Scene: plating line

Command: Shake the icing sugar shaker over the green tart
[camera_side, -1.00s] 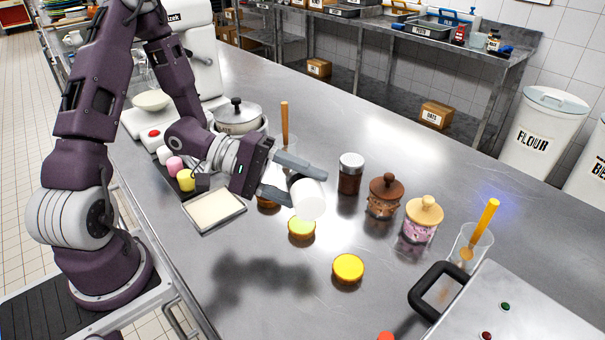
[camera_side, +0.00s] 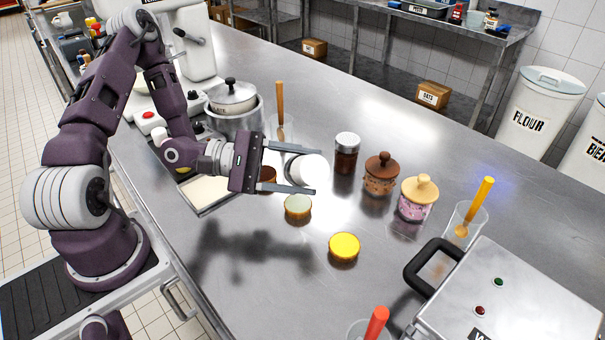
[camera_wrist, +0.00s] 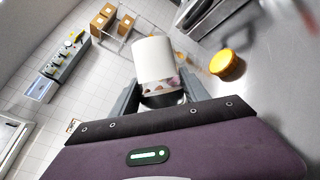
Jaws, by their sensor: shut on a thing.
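My gripper (camera_side: 292,171) is shut on the white icing sugar shaker (camera_side: 313,170), which lies tilted on its side between the fingers. The shaker also shows in the wrist view (camera_wrist: 153,58), with a patterned band and a dark end near the fingers. The green tart (camera_side: 297,208) stands on the steel counter below the gripper and shaker, apart from them. Its top looks pale, whitish green. A yellow tart (camera_side: 344,246) stands nearer the camera and shows in the wrist view (camera_wrist: 227,65). A brown tart (camera_side: 267,174) is partly hidden behind the gripper.
A dark jar (camera_side: 346,152), a brown-lidded jar (camera_side: 380,174) and a pink jar (camera_side: 417,198) stand to the right. A pot (camera_side: 232,100) and a pale tray (camera_side: 204,193) are behind and left. A steel box (camera_side: 510,295) is at front right.

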